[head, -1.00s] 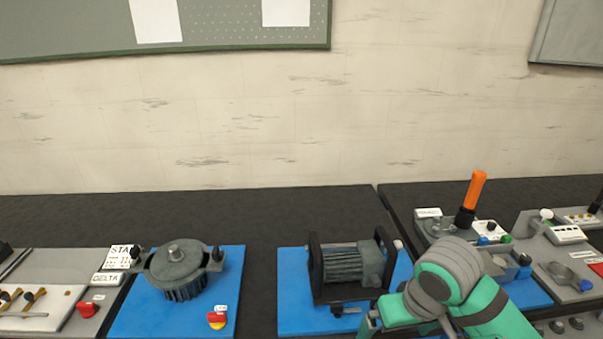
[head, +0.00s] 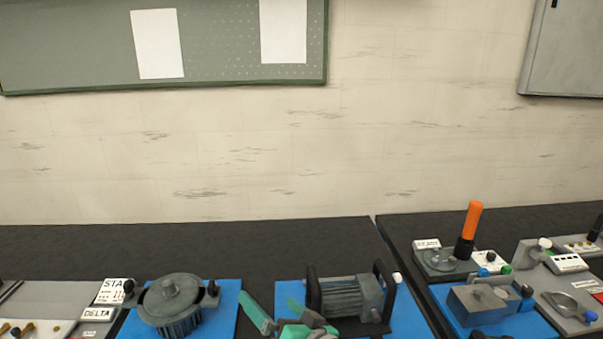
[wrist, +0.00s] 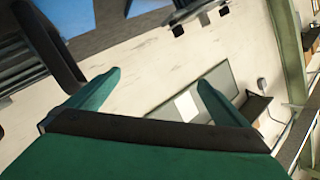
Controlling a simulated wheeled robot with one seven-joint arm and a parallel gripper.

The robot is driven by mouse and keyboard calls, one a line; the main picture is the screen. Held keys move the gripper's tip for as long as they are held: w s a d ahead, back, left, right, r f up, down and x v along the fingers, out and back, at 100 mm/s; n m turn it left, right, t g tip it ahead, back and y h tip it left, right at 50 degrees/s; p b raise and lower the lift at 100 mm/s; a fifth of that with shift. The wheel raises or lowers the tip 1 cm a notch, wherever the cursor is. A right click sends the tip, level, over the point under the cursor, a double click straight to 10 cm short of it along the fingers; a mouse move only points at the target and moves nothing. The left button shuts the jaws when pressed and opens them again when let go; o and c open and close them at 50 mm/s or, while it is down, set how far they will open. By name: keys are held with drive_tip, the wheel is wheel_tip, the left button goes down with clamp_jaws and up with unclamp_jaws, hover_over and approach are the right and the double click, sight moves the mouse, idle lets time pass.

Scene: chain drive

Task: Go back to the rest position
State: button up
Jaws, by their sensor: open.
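My gripper (head: 276,309) shows at the bottom of the head view, in front of the left end of the grey ribbed motor (head: 348,297). Its green fingers are spread apart with nothing seen between them. In the wrist view my gripper (wrist: 157,95) is also open and empty, with the pale wall behind it. The motor sits in a dark frame on a blue board (head: 408,318). Most of my arm is below the edge of the head view.
A dark round ribbed housing (head: 172,302) stands on a blue board at left. A grey box (head: 482,304) and an orange-handled lever (head: 471,222) are at right. The black bench (head: 200,243) is bare along the wall. A green pegboard (head: 220,45) hangs above.

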drive_tip(key=s+f+m+t+h, duration=0.4)
drive_tip(key=s+f+m+h, duration=0.45)
drive_tip(key=s+f, duration=0.95)
drive_tip(key=s+d+f+n, duration=0.2)
drive_tip(key=s+d+n, duration=0.1)
drive_tip(key=s, duration=0.8)
drive_tip(key=s+d+f+n+g+h, duration=0.1)
drive_tip(key=s+n, duration=0.4)
drive_tip(key=s, duration=0.6)
drive_tip(key=shift+s+d+f, duration=0.25)
drive_tip(key=shift+d+f, duration=0.35)
drive_tip(key=shift+d, duration=0.5)
